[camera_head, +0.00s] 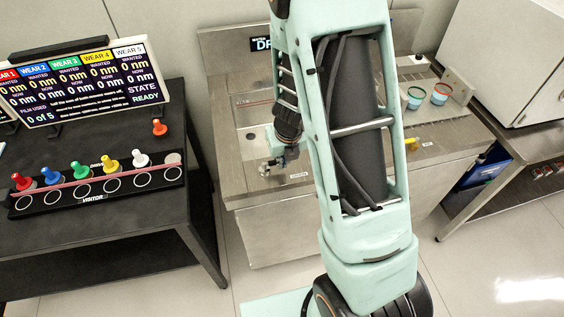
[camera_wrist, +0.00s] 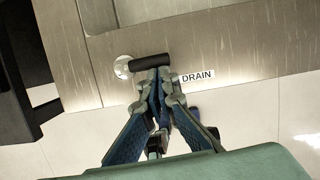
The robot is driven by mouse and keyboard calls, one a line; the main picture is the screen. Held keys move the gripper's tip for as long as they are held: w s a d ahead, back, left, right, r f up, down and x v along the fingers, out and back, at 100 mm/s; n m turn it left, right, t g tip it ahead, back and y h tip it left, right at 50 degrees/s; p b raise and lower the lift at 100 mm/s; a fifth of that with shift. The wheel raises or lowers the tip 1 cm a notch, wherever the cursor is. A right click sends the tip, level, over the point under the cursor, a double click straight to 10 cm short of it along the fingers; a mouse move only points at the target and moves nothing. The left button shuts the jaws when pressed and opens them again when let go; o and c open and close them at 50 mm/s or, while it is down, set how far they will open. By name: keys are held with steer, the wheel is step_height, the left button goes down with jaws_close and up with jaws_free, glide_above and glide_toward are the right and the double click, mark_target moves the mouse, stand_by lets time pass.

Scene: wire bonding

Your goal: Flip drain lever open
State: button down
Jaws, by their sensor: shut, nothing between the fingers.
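The drain lever (camera_wrist: 150,62) is a short black bar in the wrist view. It lies sideways across the picture, reaching right from a round metal fitting (camera_wrist: 121,67) on the steel counter's front edge. A white DRAIN label (camera_wrist: 198,76) is just to its right. My gripper (camera_wrist: 159,76) is shut and empty. Its fingertips are at the lever's lower side, very close or touching; I cannot tell which. In the head view my gripper (camera_head: 274,161) is at the counter's front left, partly hidden by my arm, and the lever is not clear there.
The steel counter (camera_head: 240,185) carries two small cups (camera_head: 440,93) at the back right. At left, a dark table (camera_head: 100,235) holds coloured pegs on a black rack (camera_head: 125,183) and a display screen (camera_head: 85,80). Open floor (camera_head: 235,275) lies before the counter.

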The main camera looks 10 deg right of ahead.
steer(key=shift+w+d+n+y+b, duration=0.25)
steer(key=shift+w+n+b, duration=0.25)
steer(key=shift+n, duration=0.5)
steer(key=shift+w+n+b, duration=0.3)
steer(key=shift+n, duration=0.4)
steer(key=shift+w+n+y, duration=0.55)
steer(key=shift+w+n, duration=0.15)
steer(key=shift+n, duration=0.7)
steer(key=shift+g, duration=0.3)
steer(key=shift+w+a+n+g+y+b, duration=0.15)
steer(key=shift+w+n, duration=0.25)
steer(key=shift+n, duration=0.5)
steer(key=shift+w+a+n+g+y+b, duration=0.1)
steer(key=shift+w+n+y+b, duration=0.2)
steer(key=shift+n, duration=0.6)
steer(key=shift+w+a+n+g+y, duration=0.15)
steer(key=shift+w+n, duration=0.3)
steer(key=shift+n, duration=0.45)
steer(key=shift+s, duration=0.1)
steer(key=shift+s+a, duration=0.4)
steer(key=shift+s, duration=0.25)
